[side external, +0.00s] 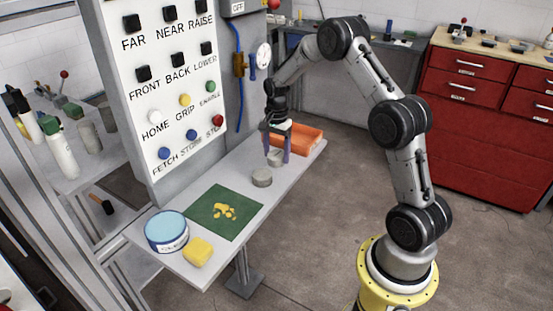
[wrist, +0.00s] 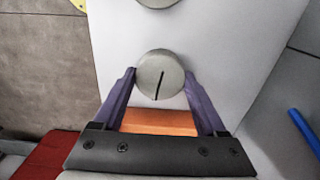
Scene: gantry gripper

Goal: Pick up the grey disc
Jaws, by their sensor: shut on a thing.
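My gripper (side external: 277,154) has two purple fingers and points down over the white bench. In the wrist view its fingertips (wrist: 160,76) are on either side of a round grey disc (wrist: 150,72) with a dark slot line on its face. The gripper is shut on this disc. It shows small and pale between the fingers in the side view (side external: 275,158); I cannot tell whether it touches the bench. A second grey round piece (side external: 262,178) stands on the bench just in front of the gripper. Its edge shows at the top of the wrist view (wrist: 157,2).
An orange tray (side external: 306,140) lies right behind the gripper. A green mat (side external: 207,208) with yellow pieces, a blue-lidded tin (side external: 166,228) and a yellow block (side external: 198,251) are at the near end of the bench. A button panel (side external: 160,110) rises along the left.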

